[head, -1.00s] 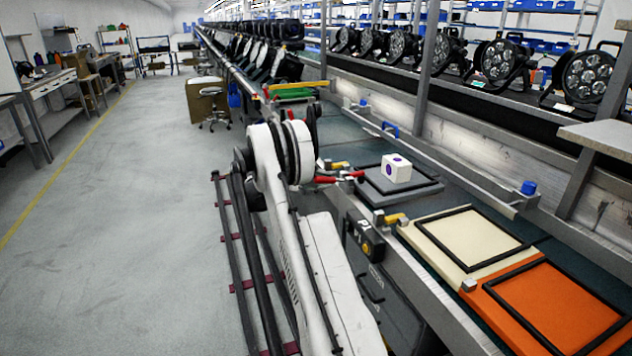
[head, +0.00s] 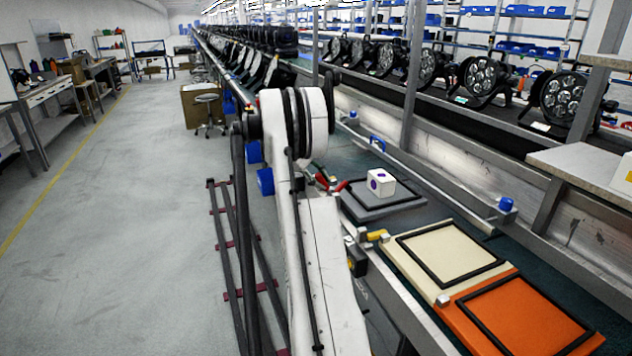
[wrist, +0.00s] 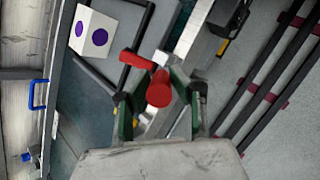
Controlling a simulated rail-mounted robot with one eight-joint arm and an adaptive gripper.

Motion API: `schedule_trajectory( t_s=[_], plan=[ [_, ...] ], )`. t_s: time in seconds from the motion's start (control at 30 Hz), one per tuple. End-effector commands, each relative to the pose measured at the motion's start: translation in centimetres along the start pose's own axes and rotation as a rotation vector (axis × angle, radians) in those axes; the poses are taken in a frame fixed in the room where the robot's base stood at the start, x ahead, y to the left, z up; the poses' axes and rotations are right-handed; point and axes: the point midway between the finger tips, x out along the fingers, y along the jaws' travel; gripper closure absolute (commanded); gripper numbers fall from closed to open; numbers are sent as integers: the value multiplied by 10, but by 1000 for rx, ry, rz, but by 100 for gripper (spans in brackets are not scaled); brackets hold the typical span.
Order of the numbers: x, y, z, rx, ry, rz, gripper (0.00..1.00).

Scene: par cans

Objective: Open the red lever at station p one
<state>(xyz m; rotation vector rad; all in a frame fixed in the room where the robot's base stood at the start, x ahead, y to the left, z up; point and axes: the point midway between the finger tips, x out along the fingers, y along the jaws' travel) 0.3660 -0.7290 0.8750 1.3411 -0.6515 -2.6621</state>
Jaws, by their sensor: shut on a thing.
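The red lever (wrist: 159,88) shows in the middle of the wrist view, its rounded end facing the camera. My gripper (wrist: 157,103) has its dark green-edged fingers on either side of it and is shut on it. The contact points are partly hidden by the lever. In the head view the red lever (head: 342,186) shows as small red parts at the conveyor's near edge, just right of my arm. My arm hides the gripper there.
A white cube with purple dots (head: 381,182) sits on a grey framed pad (head: 408,203) beside the lever. A cream pad (head: 452,252) and an orange pad (head: 520,318) lie nearer. A yellow-handled fitting (head: 376,236) stands on the near rail.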

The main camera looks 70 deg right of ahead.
Motion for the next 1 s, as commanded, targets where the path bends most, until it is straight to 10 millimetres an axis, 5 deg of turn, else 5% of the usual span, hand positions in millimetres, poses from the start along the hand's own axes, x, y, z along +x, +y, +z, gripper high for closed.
schedule_trajectory(
  t_s=[0.97, 1.0],
  plan=[
    [5, 16, 9, -55, 123, -172, 100],
    [5, 16, 9, -55, 123, -172, 76]
  ],
)
